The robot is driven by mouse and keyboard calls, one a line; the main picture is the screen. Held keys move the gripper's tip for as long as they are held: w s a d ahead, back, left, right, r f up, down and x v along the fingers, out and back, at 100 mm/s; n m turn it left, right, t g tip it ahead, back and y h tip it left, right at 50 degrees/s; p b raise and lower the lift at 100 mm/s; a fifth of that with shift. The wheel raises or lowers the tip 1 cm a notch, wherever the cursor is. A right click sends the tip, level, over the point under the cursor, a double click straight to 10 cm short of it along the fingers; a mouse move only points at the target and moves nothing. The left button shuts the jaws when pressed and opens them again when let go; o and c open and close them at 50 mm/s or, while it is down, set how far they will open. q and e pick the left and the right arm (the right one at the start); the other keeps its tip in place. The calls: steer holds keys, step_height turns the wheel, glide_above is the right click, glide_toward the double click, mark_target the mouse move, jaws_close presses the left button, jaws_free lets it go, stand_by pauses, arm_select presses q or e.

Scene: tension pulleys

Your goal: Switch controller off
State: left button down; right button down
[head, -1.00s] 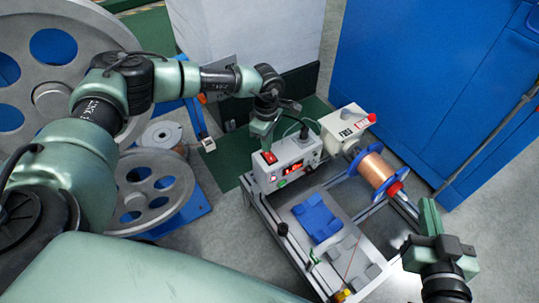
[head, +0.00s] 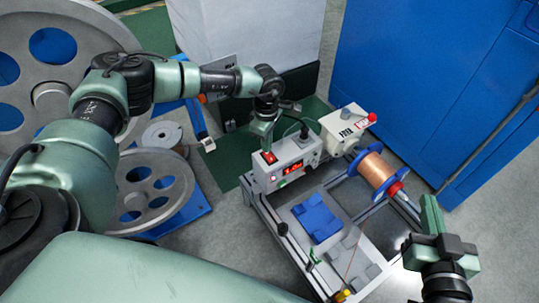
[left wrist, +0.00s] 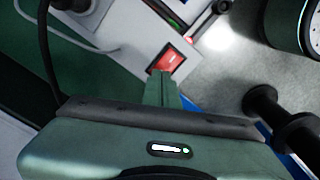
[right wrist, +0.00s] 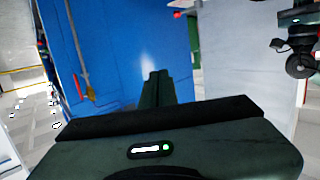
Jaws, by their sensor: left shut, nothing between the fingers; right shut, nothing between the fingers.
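The controller (head: 300,158) is a light grey box on the bench frame, with a lit red display (head: 290,168) on its front. Its red rocker switch (head: 269,157) is on top at the left end. My left gripper (head: 262,141) is shut and empty, pointing down just behind the switch. In the left wrist view the fingertips (left wrist: 162,76) are right beside the red switch (left wrist: 169,60); I cannot tell whether they touch it. My right gripper (head: 429,205) is shut and empty, to the right of the bench. The right wrist view shows its fingers (right wrist: 156,80) clear of objects.
A copper wire spool (head: 376,170) with blue flanges and a white motor housing (head: 343,127) stand right of the controller. A blue block (head: 317,217) lies on the bench plate. Large grey pulleys (head: 150,190) stand at the left, a blue cabinet (head: 425,80) at the back right.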

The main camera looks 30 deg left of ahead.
arm_select(q)
steer(key=shift+f+b, duration=0.35)
steer(key=shift+f, duration=0.25)
arm_select(e)
steer(key=shift+w+a+r+t, duration=0.2)
steer(key=shift+r+t, duration=0.3)
steer(key=shift+r, duration=0.4)
steer(key=shift+w+a+r+t, duration=0.15)
steer(key=shift+r+t, duration=0.35)
steer(key=shift+r, duration=0.4)
arm_select(q)
steer(key=shift+f, duration=0.3)
arm_select(e)
steer(key=shift+a+r+t+y, duration=0.15)
steer(key=shift+r+t+y, duration=0.35)
steer(key=shift+r, duration=0.4)
